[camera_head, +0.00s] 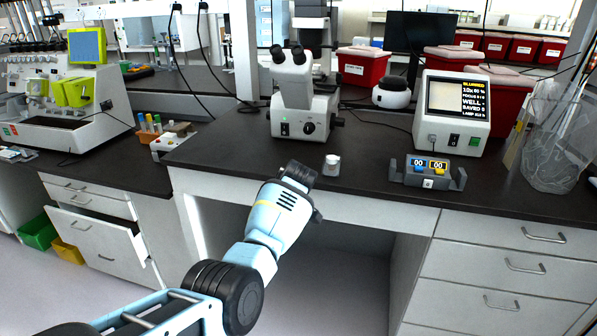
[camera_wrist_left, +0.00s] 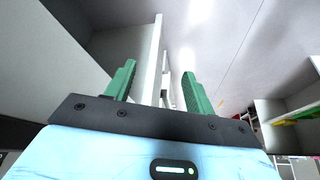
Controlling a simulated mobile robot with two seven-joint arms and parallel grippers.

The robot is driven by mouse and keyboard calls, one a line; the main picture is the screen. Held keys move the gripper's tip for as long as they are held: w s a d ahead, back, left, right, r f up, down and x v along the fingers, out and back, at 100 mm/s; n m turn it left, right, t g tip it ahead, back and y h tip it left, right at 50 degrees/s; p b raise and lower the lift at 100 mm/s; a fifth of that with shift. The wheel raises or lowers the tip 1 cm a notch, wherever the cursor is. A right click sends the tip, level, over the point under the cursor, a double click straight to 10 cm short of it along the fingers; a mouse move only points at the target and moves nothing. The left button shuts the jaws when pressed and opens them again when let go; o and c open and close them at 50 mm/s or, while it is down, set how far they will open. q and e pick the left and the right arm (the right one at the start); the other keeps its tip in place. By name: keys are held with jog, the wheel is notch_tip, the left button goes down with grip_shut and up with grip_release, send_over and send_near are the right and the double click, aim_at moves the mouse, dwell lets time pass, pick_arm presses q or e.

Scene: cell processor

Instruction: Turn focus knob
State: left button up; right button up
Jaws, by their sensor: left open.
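The white microscope (camera_head: 303,100) stands upright on the dark bench top at centre, with twin eyepieces at its top. A dark round focus knob (camera_head: 308,128) is on the front of its base, and another dark knob (camera_head: 337,121) sticks out on its right side. My left arm reaches up from the lower left, and its wrist is in front of the bench edge, below and apart from the microscope. In the left wrist view my left gripper (camera_wrist_left: 159,70) has two green fingers apart with nothing between them. The microscope is not visible there. My right gripper is not in view.
A small white-capped container (camera_head: 332,165) stands near the bench's front edge. A display box (camera_head: 455,110) reading "BLURRED" and a grey holder with two counters (camera_head: 428,172) are to the right. A tube rack (camera_head: 165,135) is left.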

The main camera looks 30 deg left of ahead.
pick_arm(q)
jog(key=s+f+m+t, duration=0.1)
jog(key=s+f+m, duration=0.25)
jog(key=f, duration=0.45)
jog(key=s+f+m+t, duration=0.15)
jog(key=s+f, duration=0.25)
jog(key=f, duration=0.5)
jog(key=s+d+f+m+t+h, duration=0.1)
jog(key=s+d+f+m, duration=0.3)
jog(key=s+f, duration=0.75)
jog(key=s+d+f+m+t+h, duration=0.15)
jog(key=s+d+m, duration=0.25)
jog(key=s, duration=0.8)
jog(key=s+d+r+m+h, duration=0.1)
jog(key=s+d+r, duration=0.1)
jog(key=s, duration=0.5)
jog(key=s+d+r+m+h, duration=0.2)
jog(key=s+d, duration=0.3)
jog(key=s, duration=0.2)
jog(key=s+d+r+m+t+h, duration=0.1)
jog(key=s+d+r+m, duration=0.1)
jog(key=s, duration=0.5)
jog(key=shift+s+d+r, duration=0.25)
jog(key=shift+d+r, duration=0.15)
jog(key=shift+d, duration=0.45)
jog(key=shift+s+d+r+h, duration=0.1)
jog(key=shift+s+r+h, duration=0.05)
jog(key=shift+h, duration=0.1)
jog(key=c, duration=0.4)
